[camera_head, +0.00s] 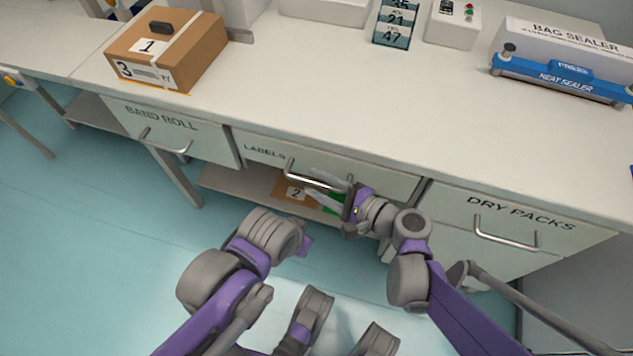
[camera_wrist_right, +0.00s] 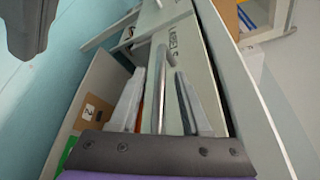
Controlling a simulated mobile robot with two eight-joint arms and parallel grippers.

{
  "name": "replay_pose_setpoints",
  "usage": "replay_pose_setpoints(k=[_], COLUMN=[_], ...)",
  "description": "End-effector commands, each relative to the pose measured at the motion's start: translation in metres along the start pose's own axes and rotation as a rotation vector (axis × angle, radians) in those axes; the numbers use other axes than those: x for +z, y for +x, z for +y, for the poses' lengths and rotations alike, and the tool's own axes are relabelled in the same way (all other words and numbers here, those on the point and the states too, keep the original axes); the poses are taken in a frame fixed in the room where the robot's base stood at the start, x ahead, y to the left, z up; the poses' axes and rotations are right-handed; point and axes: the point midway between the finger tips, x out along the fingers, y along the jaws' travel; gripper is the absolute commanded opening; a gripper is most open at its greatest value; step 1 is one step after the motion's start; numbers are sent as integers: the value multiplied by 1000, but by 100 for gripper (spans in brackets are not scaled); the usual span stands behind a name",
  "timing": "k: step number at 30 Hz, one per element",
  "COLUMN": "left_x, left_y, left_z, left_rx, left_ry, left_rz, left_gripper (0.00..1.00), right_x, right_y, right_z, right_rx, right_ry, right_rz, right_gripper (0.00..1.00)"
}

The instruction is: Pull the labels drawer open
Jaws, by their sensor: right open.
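The labels drawer (camera_head: 265,155) is the middle one under the bench, and its front looks flush with its neighbours. Its metal handle (camera_head: 315,181) is a horizontal bar. My right gripper (camera_head: 313,186) is at this handle with its fingers open. In the right wrist view the handle bar (camera_wrist_right: 158,90) runs between the two fingers of my right gripper (camera_wrist_right: 156,95), with a gap on each side. The drawer front (camera_wrist_right: 185,45) with the LABELS lettering is beyond it. My left arm is folded low in the head view; its gripper does not show.
The band roll drawer (camera_head: 162,127) is to the left and the dry packs drawer (camera_head: 505,222) to the right. A cardboard box (camera_head: 294,190) sits on the shelf below. Another box (camera_head: 165,50) and a bag sealer (camera_head: 560,65) stand on the bench (camera_head: 300,85).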

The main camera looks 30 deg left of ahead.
Motion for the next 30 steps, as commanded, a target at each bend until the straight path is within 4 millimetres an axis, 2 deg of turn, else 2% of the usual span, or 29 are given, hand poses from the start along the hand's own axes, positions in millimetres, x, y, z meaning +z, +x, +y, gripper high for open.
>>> replay_pose_setpoints(k=[3,11,14,19,20,30], left_x=[0,0,0,0,0,0], left_y=[1,1,1,1,1,1], left_z=[0,0,0,0,0,0], left_rx=[0,0,0,0,0,0], left_ry=[0,0,0,0,0,0], left_rz=[0,0,0,0,0,0], left_gripper=[0,0,0,0,0,0], right_x=[0,0,0,0,0,0], right_y=[7,8,8,8,8,8], right_z=[0,0,0,0,0,0], right_rx=[0,0,0,0,0,0], right_ry=[0,0,0,0,0,0], right_rz=[1,1,1,1,1,1], right_gripper=[47,47,33,2,0,0])
